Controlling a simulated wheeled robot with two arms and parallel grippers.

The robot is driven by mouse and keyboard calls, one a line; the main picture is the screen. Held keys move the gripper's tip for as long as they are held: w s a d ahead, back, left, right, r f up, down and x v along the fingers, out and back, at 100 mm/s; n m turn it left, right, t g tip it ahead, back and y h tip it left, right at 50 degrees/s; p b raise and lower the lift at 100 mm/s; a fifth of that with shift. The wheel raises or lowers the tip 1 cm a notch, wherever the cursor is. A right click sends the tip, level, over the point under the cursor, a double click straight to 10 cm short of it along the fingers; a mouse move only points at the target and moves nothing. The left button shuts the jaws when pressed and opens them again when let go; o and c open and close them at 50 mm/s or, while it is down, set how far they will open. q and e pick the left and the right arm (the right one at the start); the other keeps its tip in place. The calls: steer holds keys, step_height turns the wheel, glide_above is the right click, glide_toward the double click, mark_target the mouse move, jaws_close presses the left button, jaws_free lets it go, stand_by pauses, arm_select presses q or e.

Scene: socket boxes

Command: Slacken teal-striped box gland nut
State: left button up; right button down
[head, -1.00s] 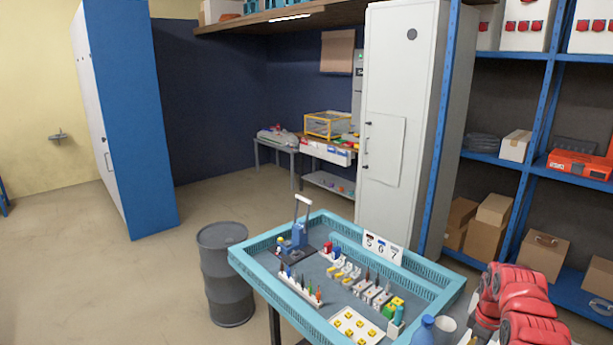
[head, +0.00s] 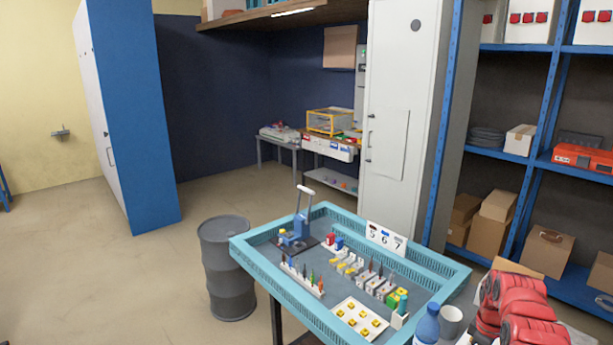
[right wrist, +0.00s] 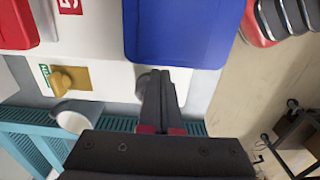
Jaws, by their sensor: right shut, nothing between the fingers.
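My right gripper (right wrist: 157,78) shows in the right wrist view, with its dark fingers together and empty. Its tips are over a white box face below a large blue panel (right wrist: 180,30); contact cannot be told. I cannot make out a teal stripe or a gland nut in either view. Small coloured parts stand in the teal-rimmed tray (head: 275,278) in the head view. Neither gripper shows in the head view.
A blue bottle (head: 427,327) and a pale cup (head: 450,321) stand at the tray's near right corner, beside red bulky objects (head: 515,305). A dark drum (head: 228,270) stands left of the tray. Blue shelving (head: 540,155) is at right. Floor is clear at left.

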steer(key=b, duration=0.4)
steer(key=shift+w, duration=0.35)
stand_by(2.6)
steer(key=shift+w+b, duration=0.1)
steer(key=shift+b, duration=0.7)
stand_by(0.6)
steer(key=shift+r, duration=0.1)
steer(key=shift+r+p, duration=0.1)
steer(key=shift+p, duration=0.55)
steer(key=shift+s+p, duration=0.4)
steer(key=shift+p, duration=0.9)
step_height(320, 180, up, 6)
steer(key=p, duration=0.3)
steer(key=shift+d+f+p, duration=0.1)
steer(key=shift+f+p, duration=0.1)
steer(key=shift+p, duration=0.2)
